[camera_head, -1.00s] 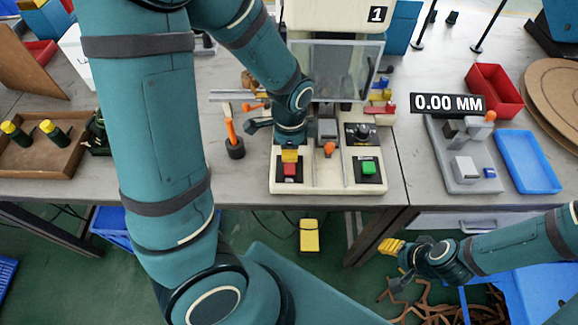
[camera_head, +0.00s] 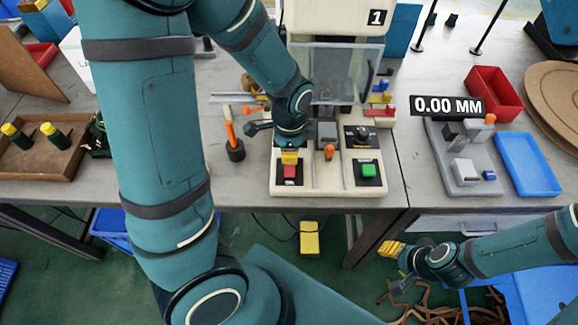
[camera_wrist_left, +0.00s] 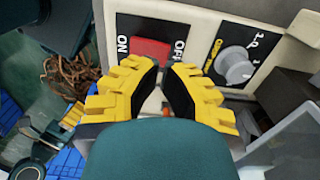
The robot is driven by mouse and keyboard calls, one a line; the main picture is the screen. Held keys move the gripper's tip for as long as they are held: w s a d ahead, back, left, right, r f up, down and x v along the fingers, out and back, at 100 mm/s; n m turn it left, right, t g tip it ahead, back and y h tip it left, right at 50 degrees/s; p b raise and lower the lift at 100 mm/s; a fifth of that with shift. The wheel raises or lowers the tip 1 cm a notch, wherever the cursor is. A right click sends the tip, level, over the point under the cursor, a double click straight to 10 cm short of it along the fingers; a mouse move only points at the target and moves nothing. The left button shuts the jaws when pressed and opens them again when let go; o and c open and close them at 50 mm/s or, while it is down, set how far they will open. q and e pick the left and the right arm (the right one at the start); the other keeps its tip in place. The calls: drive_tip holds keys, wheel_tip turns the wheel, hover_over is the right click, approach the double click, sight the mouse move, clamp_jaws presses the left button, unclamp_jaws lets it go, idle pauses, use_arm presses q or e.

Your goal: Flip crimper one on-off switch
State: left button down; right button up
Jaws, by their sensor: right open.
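Crimper one (camera_head: 334,22), marked "1", stands at the back middle of the table with its pale control base in front. Its red on-off switch (camera_head: 290,172) sits on a black plate at the base's front left. In the left wrist view the red switch (camera_wrist_left: 150,51) lies between ON and OFF labels, just beyond my left fingertips. My left gripper (camera_wrist_left: 163,70) has its yellow fingertips close together with a narrow gap, holding nothing visible. Contact with the switch cannot be told. My right gripper (camera_head: 392,266) is open and empty, low in front of the table.
A green button (camera_head: 368,170) and a black knob (camera_head: 363,134) are on the base's right side. An orange-handled tool (camera_head: 231,133) stands to its left. A blue tray (camera_head: 527,164) and red bin (camera_head: 494,92) are at right. A yellow pedal (camera_head: 309,239) is below.

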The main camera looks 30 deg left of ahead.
use_arm(q)
drive_tip(key=shift+f+b, duration=0.5)
drive_tip(key=shift+f, duration=0.75)
idle(0.8)
drive_tip(key=shift+f, duration=0.55)
idle(0.5)
drive_tip(key=shift+r+p, duration=3.1)
drive_tip(key=shift+r, duration=0.5)
drive_tip(key=shift+f, duration=0.1)
drive_tip(key=shift+s, duration=0.1)
